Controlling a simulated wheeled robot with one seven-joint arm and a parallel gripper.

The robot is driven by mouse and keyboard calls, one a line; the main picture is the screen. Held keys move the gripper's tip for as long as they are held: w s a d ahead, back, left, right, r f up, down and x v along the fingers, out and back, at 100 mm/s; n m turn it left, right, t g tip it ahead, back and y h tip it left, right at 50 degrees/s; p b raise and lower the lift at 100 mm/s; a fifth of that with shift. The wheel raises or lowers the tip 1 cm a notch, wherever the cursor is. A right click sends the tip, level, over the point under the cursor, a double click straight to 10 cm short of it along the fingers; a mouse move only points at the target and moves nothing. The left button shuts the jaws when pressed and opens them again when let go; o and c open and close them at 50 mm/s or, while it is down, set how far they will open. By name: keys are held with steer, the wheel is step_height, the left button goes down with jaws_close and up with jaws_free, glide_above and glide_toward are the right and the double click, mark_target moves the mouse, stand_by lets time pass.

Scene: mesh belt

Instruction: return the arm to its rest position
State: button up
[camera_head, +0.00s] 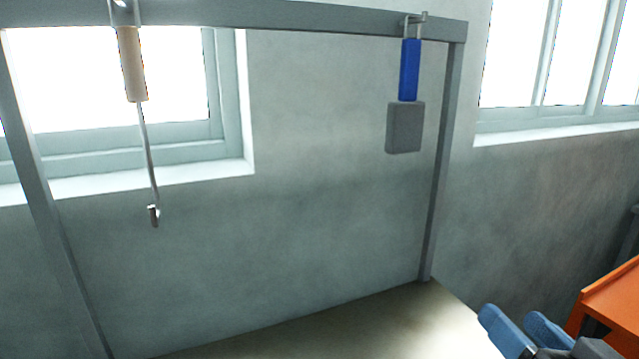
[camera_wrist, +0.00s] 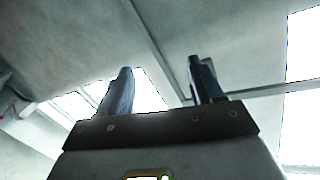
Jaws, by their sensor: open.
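My gripper (camera_head: 512,322) is at the lower right of the head view, with two blue fingers apart and nothing between them. In the wrist view my gripper (camera_wrist: 160,88) also shows both fingers spread and empty, with the ceiling and windows behind them. It is clear of the hanging tools and of the frame. Most of my arm is outside the head view.
A grey frame (camera_head: 300,17) stands on a pale tabletop (camera_head: 330,332). A tan-handled hook tool (camera_head: 132,65) hangs at its left. A blue-handled tool (camera_head: 409,70) with a grey block hangs at its right. An orange surface (camera_head: 612,300) is at the right edge, near my gripper.

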steer(key=s+f+g+h, duration=0.2)
steer(key=s+f, duration=0.9)
steer(key=s, duration=0.5)
steer(key=s+a+n, duration=0.2)
steer(key=s, duration=1.4)
steer(key=shift+s+f, duration=0.25)
steer(key=shift+f, duration=0.05)
steer(key=shift+s, duration=0.1)
